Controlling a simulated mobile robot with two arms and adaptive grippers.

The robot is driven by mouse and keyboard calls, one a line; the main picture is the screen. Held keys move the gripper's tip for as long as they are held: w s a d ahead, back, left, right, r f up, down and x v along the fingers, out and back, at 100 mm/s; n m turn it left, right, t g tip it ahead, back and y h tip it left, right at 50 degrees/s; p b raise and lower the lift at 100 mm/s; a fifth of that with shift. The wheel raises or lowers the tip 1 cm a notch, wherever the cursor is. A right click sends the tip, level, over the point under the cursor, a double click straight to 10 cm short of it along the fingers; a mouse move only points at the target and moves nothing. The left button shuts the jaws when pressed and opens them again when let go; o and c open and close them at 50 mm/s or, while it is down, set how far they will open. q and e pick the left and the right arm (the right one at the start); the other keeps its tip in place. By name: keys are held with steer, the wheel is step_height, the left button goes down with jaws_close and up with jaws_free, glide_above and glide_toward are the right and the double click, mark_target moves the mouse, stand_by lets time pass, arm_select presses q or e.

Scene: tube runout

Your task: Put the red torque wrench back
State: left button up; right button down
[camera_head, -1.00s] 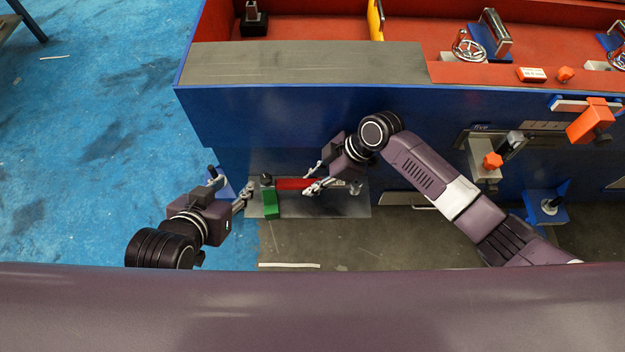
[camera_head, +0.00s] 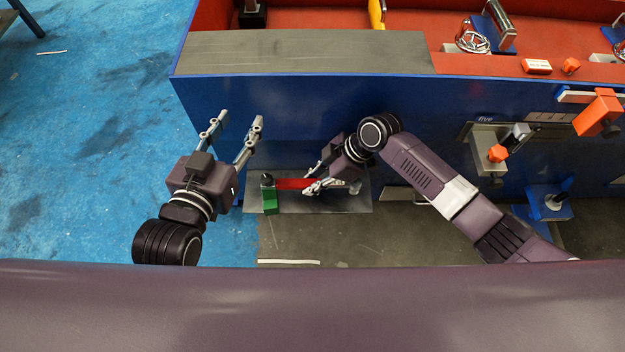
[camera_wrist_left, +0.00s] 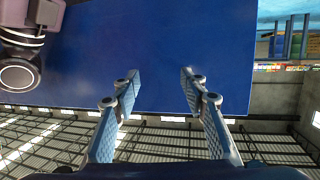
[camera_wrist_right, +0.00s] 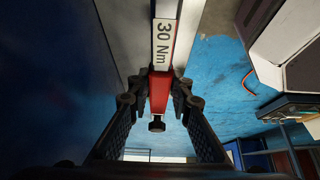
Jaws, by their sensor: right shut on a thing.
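The red torque wrench (camera_head: 292,184) lies level across the picture in the head view, above or on a grey plate (camera_head: 345,204) low on the bench's blue side; I cannot tell if they touch. My right gripper (camera_head: 314,178) is shut on the wrench towards its right part. In the right wrist view the red body (camera_wrist_right: 160,92) sits between the fingers, with a "30 Nm" label (camera_wrist_right: 164,42) beyond. A green block (camera_head: 270,203) is at the wrench's left end, below a dark knob. My left gripper (camera_head: 240,117) is open and empty, up and left of the wrench; its spread fingers also show in the left wrist view (camera_wrist_left: 159,82).
The blue bench side (camera_head: 290,120) rises behind both grippers, with a grey top ledge (camera_head: 300,52). An orange clamp (camera_head: 598,113) and a holder with an orange knob (camera_head: 497,153) project at the right. Blue floor (camera_head: 80,190) is clear at the left.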

arm_select(q)
steer(key=r, duration=0.1)
steer(key=r+t, duration=0.2)
steer(key=shift+w+d+r+h+b, duration=0.3)
steer(key=shift+w+d+r+b, duration=0.05)
steer(key=shift+w, duration=0.05)
arm_select(e)
steer(key=shift+f, duration=0.55)
arm_select(q)
steer(key=shift+w+d+r+t, duration=0.15)
steer(key=shift+r+t, duration=0.25)
steer(key=shift+r, duration=0.65)
arm_select(e)
steer(key=shift+f, duration=0.2)
arm_select(q)
steer(key=shift+r, duration=0.15)
arm_select(e)
steer(key=shift+f, duration=0.1)
steer(key=shift+f, duration=0.1)
steer(key=c, duration=1.2)
jaws_free()
arm_select(q)
steer(key=shift+d+r+t+h, duration=0.1)
steer(key=shift+r+t+h, duration=0.2)
steer(key=shift+r, duration=0.05)
